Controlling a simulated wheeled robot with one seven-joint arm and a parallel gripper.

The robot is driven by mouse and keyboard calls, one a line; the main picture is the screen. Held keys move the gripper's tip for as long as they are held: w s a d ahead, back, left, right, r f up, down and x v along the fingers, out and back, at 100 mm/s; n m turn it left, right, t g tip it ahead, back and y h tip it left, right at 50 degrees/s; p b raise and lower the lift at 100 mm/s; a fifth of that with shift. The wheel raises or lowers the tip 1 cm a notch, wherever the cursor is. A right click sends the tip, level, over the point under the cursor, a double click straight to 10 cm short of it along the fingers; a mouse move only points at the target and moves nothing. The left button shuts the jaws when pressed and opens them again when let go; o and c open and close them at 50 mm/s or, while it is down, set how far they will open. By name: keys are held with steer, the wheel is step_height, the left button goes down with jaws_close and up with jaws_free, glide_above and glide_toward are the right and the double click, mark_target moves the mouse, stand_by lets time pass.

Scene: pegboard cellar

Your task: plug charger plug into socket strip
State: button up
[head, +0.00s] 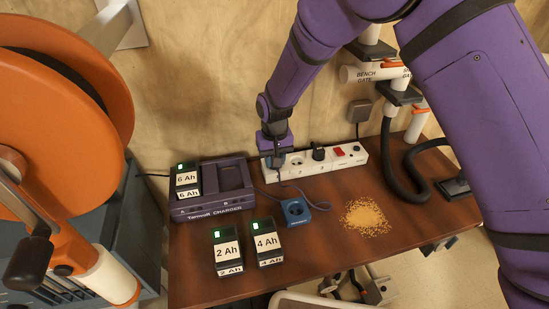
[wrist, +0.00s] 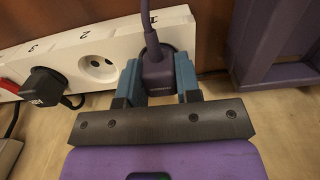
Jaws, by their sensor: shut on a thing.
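The charger plug (wrist: 157,72) is a dark purple block with a cable rising from its back. My gripper (wrist: 158,80), with teal fingers, is shut on it; it also shows in the head view (head: 274,155) at the left end of the strip. The white socket strip (wrist: 104,47) runs along the back of the bench (head: 330,166). The plug is over the strip's end socket, its front close against it; the pins are hidden, so I cannot tell whether they are in. The socket beside it (wrist: 97,66) is empty. A black plug (wrist: 45,86) sits one socket further along.
The purple charger (head: 232,178) stands left of the strip. Two batteries (head: 228,250) (head: 268,242) and a blue socket box (head: 296,211) with a cable are in front. Sawdust (head: 364,217) lies on the right, and a black hose (head: 392,155) hangs behind it.

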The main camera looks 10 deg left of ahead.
stand_by(0.4)
steer(key=o, duration=1.6)
steer(key=shift+r, duration=0.1)
steer(key=shift+r, duration=3.45)
